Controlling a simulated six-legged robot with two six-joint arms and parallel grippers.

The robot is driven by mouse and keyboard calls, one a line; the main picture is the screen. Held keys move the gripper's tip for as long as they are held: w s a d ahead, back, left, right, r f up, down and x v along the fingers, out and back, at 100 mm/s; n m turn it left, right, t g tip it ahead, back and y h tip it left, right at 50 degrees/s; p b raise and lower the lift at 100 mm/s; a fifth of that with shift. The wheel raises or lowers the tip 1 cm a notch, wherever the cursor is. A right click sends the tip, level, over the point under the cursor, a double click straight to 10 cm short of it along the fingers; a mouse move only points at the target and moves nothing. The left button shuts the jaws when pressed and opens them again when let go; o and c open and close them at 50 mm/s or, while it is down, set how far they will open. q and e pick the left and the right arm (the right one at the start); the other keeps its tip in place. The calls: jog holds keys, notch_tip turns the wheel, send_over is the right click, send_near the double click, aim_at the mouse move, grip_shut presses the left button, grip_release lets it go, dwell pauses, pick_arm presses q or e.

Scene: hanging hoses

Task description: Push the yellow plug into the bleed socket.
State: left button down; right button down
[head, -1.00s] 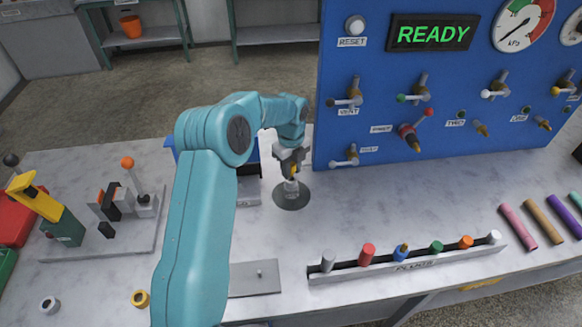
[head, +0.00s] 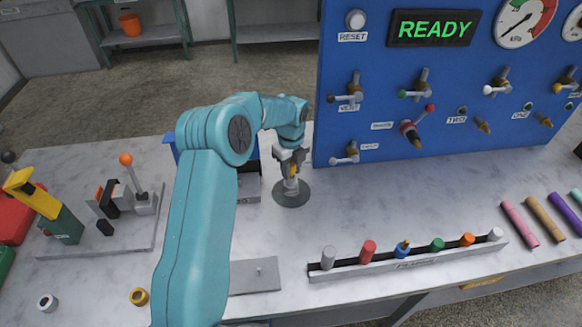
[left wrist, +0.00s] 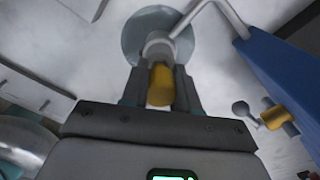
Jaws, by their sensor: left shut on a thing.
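My left gripper (head: 291,165) is shut on the yellow plug (head: 292,171), above the worktop in front of the blue panel. In the left wrist view the yellow plug (left wrist: 161,85) shows between the two fingers. Directly beyond it is a grey upright fitting (left wrist: 159,46) on a round grey base; the base also shows in the head view (head: 291,197). I take this fitting to be the bleed socket, but I read no label on it. The plug is in line with the fitting's top; whether it has entered cannot be told. My right gripper is not in view.
The blue panel (head: 450,110) with valves and a READY display stands behind, close on the right. A plug rack (head: 410,261) with several coloured plugs lies at the front right. A grey plate (head: 254,276) lies in front. Levers (head: 112,200) stand at the left.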

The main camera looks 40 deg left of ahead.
pick_arm(q)
jog(key=shift+f, duration=0.15)
jog(key=c, duration=0.8)
grip_release()
notch_tip(320, 180, up, 16)
jog(key=shift+r+b, duration=0.15)
jog(key=shift+b, duration=0.3)
jog(key=shift+s, duration=0.1)
